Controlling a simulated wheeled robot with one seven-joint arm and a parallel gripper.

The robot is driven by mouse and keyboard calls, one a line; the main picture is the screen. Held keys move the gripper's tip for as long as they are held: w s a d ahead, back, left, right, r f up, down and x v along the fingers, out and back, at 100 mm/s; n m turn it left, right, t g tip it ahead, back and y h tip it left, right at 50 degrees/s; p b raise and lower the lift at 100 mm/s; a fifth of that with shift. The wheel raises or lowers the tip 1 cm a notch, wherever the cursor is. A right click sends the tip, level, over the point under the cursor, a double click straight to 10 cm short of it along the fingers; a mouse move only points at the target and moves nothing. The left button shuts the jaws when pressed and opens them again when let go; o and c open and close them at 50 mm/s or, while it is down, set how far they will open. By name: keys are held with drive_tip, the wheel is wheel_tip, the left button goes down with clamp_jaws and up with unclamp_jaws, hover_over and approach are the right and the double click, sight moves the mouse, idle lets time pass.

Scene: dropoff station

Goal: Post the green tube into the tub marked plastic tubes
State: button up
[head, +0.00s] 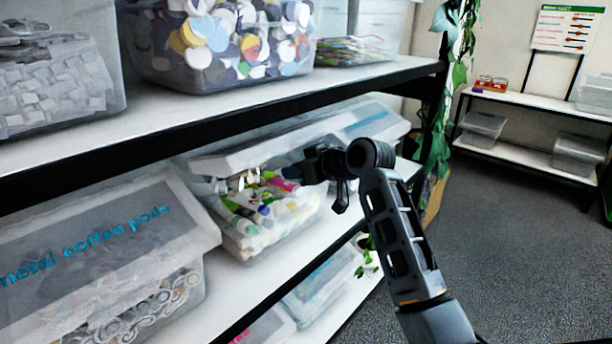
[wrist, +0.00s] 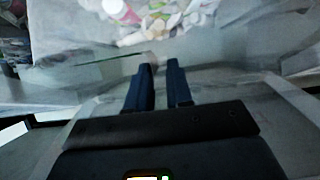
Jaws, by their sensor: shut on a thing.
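The tub of tubes (head: 236,240) stands on the middle shelf, clear-walled, with white, green and pink tubes inside. Its translucent lid (head: 235,158) is tilted, with a gap at the front where the tubes show. My gripper (head: 292,171) is at the lid's front edge. In the wrist view my gripper's two dark fingers (wrist: 159,67) are close together at a clear edge, apparently the lid's rim, with tubes beyond. No green tube shows between the fingers. I cannot single out the green tube among the contents. No label is readable on this tub.
A tub marked metal coffee pods (head: 100,245) stands at the left on the same shelf. The upper shelf (head: 220,95) with tubs of lids runs close above. A hanging plant (head: 437,150) is behind my arm. Open floor (head: 520,250) lies to the right.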

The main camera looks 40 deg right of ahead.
drive_tip(key=shift+w, duration=0.45)
drive_tip(key=o, duration=0.9)
drive_tip(key=shift+b+v, duration=0.35)
drive_tip(key=shift+v, duration=3.5)
drive_tip(key=shift+f, duration=0.1)
